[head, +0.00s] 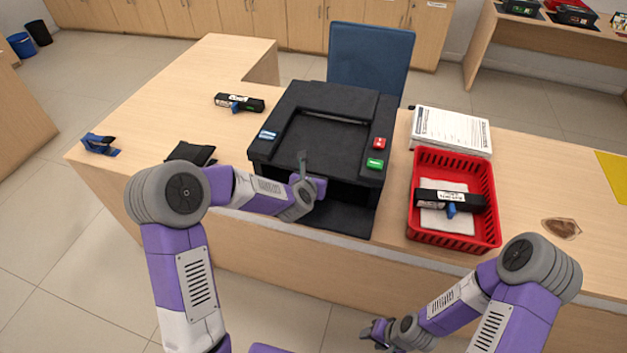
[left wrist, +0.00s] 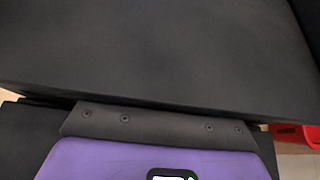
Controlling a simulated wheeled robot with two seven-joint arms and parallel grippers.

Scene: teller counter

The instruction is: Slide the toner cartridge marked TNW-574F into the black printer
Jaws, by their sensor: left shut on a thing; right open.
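The black printer (head: 330,110) stands on the counter, its dark front opening (head: 350,193) facing me and a black flap (head: 340,218) lowered below it. One black cartridge (head: 238,103) with a blue handle lies on the counter left of the printer. A similar cartridge (head: 440,198) lies in the red basket. Neither label is readable. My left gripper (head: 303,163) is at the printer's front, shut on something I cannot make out. A black surface fills most of the left wrist view (left wrist: 160,55). My right gripper (head: 378,334) is open and empty, low in front of the counter.
The red basket (head: 490,210) stands right of the printer, with a paper stack (head: 450,132) behind it. A black object (head: 190,153) and a blue-and-black object (head: 98,144) lie at the left. A blue chair (head: 370,62) stands behind. The counter's left wing is mostly clear.

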